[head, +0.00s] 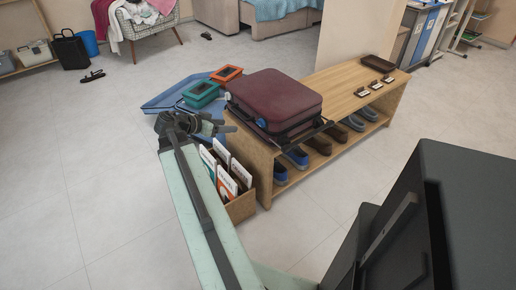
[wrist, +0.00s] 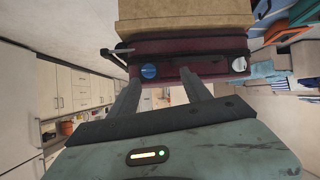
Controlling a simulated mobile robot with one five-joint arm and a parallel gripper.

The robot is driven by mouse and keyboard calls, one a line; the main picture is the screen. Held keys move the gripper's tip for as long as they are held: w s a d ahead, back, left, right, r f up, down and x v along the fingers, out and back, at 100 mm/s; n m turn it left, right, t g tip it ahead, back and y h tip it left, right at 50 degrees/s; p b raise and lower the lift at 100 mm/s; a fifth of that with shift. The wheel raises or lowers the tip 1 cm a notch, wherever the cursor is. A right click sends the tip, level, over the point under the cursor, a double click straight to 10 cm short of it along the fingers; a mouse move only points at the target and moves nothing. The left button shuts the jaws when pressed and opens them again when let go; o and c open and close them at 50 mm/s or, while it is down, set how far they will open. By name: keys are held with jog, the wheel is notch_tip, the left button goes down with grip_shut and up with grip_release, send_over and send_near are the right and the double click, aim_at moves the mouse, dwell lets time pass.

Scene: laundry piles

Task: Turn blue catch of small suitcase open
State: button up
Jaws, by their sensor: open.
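The small dark red suitcase (head: 280,96) lies flat on the wooden bench, its handle side toward my arm. In the wrist view it appears upside down as a dark red strip (wrist: 210,66) under the bench edge. The round blue catch (wrist: 149,71) is on that side, with a pale catch (wrist: 239,64) to its right and the dark handle between them. My gripper (wrist: 160,76) is open, its two fingers reaching toward the suitcase. The blue catch lies between the fingertips in the picture; I cannot tell whether they touch.
The wooden bench (head: 350,82) has several shoes below and a brown tray (head: 379,62) with small items on top. A box of upright folders (head: 240,207) stands at its near end. Green (head: 201,89) and orange (head: 227,73) boxes lie behind my gripper.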

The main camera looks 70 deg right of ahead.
jog(key=m+g+h+b, duration=0.1)
jog(key=m+g+b, duration=0.1)
send_near(259, 124)
jog(key=d, duration=0.1)
jog(key=b+x, duration=0.2)
jog(key=x, duration=0.6)
jog(key=shift+s+f+b, duration=0.2)
jog(key=shift+b, duration=0.15)
jog(key=shift+a, duration=0.1)
